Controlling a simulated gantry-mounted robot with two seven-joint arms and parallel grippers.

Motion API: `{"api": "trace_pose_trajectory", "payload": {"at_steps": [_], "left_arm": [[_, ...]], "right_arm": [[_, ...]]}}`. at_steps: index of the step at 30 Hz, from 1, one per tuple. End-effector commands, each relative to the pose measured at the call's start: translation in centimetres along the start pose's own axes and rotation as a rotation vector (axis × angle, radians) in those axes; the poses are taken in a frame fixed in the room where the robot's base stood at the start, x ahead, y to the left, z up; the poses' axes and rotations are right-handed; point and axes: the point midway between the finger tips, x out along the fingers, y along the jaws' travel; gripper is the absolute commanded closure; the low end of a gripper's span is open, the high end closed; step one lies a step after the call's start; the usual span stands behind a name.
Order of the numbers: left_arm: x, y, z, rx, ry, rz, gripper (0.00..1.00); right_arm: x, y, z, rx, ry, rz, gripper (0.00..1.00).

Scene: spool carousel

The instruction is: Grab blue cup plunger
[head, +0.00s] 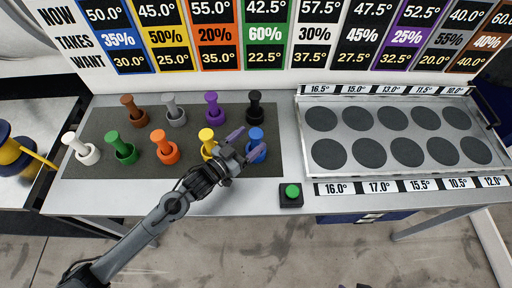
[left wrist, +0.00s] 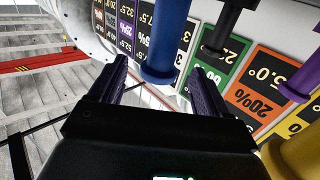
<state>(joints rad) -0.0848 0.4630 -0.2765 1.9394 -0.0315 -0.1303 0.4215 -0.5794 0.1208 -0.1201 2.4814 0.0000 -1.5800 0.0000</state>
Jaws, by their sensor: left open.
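The blue cup plunger (head: 256,135) stands upright at the front right corner of the dark mat (head: 85,165). My left gripper (head: 246,145) is open, with its purple fingers reaching toward the plunger, one at its upper left and one across its lower front. In the left wrist view the blue plunger (left wrist: 164,45) shows between the two open fingers (left wrist: 160,85), with a gap visible on both sides. Whether a finger touches it I cannot tell. Small purple tips at the bottom edge of the head view seem to be my right gripper, mostly out of frame.
A yellow plunger (head: 207,138) stands just left of my left gripper, and a black one (head: 254,105) behind the blue. Several other coloured plungers stand on the mat. A tray (head: 302,130) with dark round spots lies right; a green button (head: 291,191) sits in front.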

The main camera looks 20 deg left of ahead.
Motion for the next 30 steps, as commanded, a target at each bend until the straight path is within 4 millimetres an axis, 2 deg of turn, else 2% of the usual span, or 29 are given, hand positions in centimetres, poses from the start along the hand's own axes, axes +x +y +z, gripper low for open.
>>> {"api": "trace_pose_trajectory", "payload": {"at_steps": [4, 15, 24, 30], "left_arm": [[0.9, 0.0, -0.1, 0.0, 0.001, -0.001, 0.23], [4.9, 0.0, -0.4, 0.001, 0.0, -0.001, 0.23], [5.2, 0.1, -0.4, 0.001, -0.001, 0.0, 0.23], [5.2, 0.1, -0.4, 0.001, -0.001, 0.0, 0.54]], "right_arm": [[0.1, 0.1, 0.0, -0.003, -0.001, 0.002, 0.57], [0.3, 0.1, 0.1, -0.003, -0.002, 0.002, 0.57], [0.3, 0.0, 0.1, 0.001, -0.002, -0.001, 0.57], [0.3, -0.1, 0.1, 0.004, -0.001, -0.003, 0.57]]}}
